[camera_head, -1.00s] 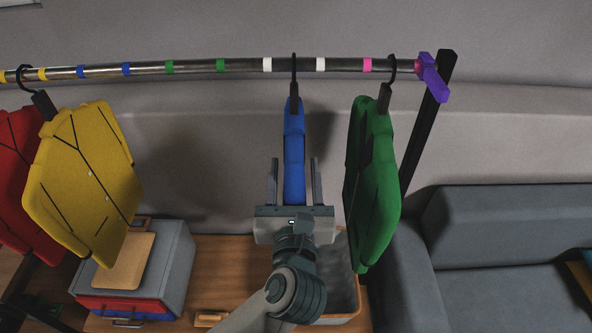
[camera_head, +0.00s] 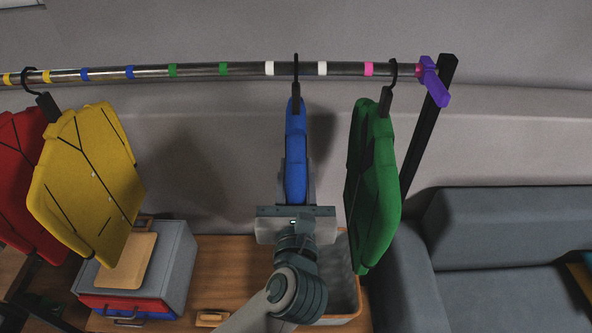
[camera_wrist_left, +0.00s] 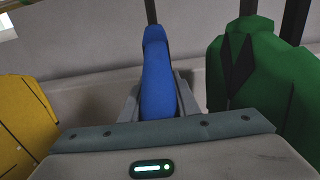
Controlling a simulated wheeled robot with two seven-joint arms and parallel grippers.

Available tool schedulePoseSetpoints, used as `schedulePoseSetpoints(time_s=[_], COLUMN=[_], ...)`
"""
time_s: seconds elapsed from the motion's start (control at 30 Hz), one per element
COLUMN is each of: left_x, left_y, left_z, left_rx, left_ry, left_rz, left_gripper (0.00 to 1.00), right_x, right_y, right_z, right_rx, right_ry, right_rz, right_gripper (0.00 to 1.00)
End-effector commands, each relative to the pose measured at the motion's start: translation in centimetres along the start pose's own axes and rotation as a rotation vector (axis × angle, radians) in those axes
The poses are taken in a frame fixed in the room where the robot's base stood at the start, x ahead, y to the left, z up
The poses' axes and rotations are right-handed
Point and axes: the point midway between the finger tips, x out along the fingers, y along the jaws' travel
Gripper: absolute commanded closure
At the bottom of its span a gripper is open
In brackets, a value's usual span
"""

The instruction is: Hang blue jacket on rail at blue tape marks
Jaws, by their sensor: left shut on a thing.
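The blue jacket (camera_head: 295,150) hangs edge-on from a black hook on the metal rail (camera_head: 200,70), between the two white tape marks. My left gripper (camera_head: 296,185) is shut on the lower part of the blue jacket, one finger on each side. In the left wrist view the blue jacket (camera_wrist_left: 158,85) stands upright between the fingers. The two blue tape marks, one (camera_head: 85,74) and another (camera_head: 130,72), are on the rail to the left, between the yellow and green marks. No jacket hangs between them. My right gripper is not in view.
A yellow jacket (camera_head: 90,180) and a red jacket (camera_head: 20,180) hang at the left. A green jacket (camera_head: 373,190) hangs close on the right, near the purple rail end clamp (camera_head: 432,80). A grey box (camera_head: 165,265) and a bin (camera_head: 345,285) stand below. The rail between yellow and blue jackets is free.

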Motion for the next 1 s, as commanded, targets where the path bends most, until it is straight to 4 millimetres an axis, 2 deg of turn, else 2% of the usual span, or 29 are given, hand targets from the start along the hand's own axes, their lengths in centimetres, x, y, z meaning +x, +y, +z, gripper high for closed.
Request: schedulePoseSetpoints(time_s=[0.73,0.77,0.83,1.0], left_x=[-0.01,0.00,0.00,-0.01], left_y=[-0.02,-0.02,-0.01,-0.02], left_z=[-0.54,-0.54,-0.55,-0.59], left_rx=[-0.001,-0.001,-0.001,-0.001], left_ry=[-0.004,-0.004,-0.003,-0.002], left_rz=[-0.001,-0.001,-0.001,-0.001], left_gripper=[1.00,0.67,0.50,0.50], right_x=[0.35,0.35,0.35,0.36], right_y=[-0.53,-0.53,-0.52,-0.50], right_z=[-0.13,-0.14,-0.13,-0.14], right_rx=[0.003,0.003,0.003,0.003], right_ry=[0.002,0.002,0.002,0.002], right_rz=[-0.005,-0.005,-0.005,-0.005], right_gripper=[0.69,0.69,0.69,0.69])
